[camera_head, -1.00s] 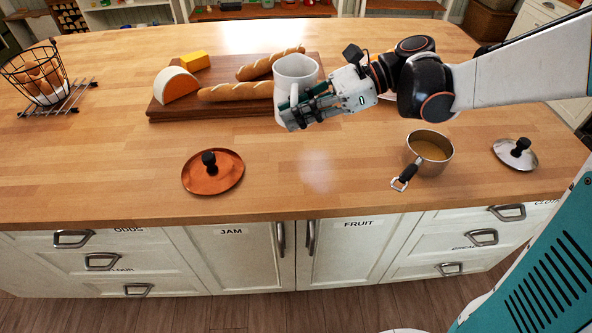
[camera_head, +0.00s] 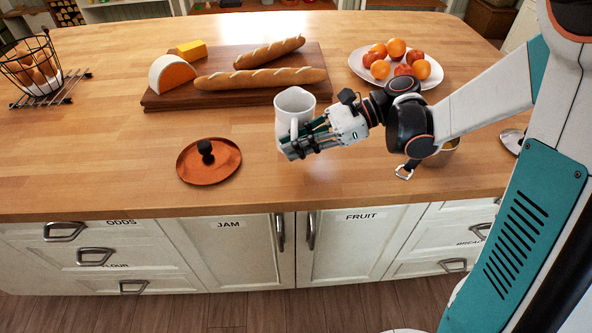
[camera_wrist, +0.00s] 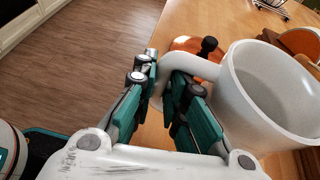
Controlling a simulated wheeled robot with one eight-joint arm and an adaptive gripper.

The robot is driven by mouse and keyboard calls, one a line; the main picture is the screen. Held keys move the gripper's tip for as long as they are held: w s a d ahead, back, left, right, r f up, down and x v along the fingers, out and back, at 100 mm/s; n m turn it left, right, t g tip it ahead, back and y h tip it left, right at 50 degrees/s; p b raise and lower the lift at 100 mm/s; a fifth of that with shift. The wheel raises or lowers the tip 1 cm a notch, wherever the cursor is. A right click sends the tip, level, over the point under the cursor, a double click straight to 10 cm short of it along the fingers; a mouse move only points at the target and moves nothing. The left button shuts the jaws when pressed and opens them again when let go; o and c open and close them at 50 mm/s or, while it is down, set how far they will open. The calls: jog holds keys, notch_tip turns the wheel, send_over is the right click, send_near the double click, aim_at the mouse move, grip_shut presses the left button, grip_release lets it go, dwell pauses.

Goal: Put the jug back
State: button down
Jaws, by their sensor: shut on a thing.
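The white jug (camera_head: 294,104) is upright over the front part of the wooden island, just right of the copper lid (camera_head: 209,161). My gripper (camera_head: 290,148) is shut on the jug's handle, on its near side. In the wrist view the jug (camera_wrist: 265,95) fills the right side, and its handle runs between my fingers (camera_wrist: 168,100). The inside of the jug looks empty there. I cannot tell whether the jug's base touches the countertop or hangs a little above it.
A cutting board (camera_head: 160,98) with bread and cheese lies behind the jug. A plate (camera_head: 437,78) of oranges and other fruit stands at the back right. A saucepan (camera_head: 444,154) is partly hidden behind my arm. An egg basket (camera_head: 30,65) stands far left.

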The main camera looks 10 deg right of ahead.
notch_tip(320, 180, down, 7)
jog(key=shift+r+b, duration=0.1)
jog(key=shift+b, duration=1.05)
jog(key=shift+r, duration=0.1)
jog(key=c, duration=1.6)
grip_release()
jog(key=shift+c, duration=0.2)
jog(key=shift+d, duration=0.25)
jog(key=d+p, duration=0.1)
jog(key=d, duration=0.3)
jog(key=d+p, duration=0.1)
jog(key=d, duration=0.3)
jog(key=w+d+p, duration=0.1)
jog(key=d, duration=0.3)
jog(key=shift+d, duration=0.3)
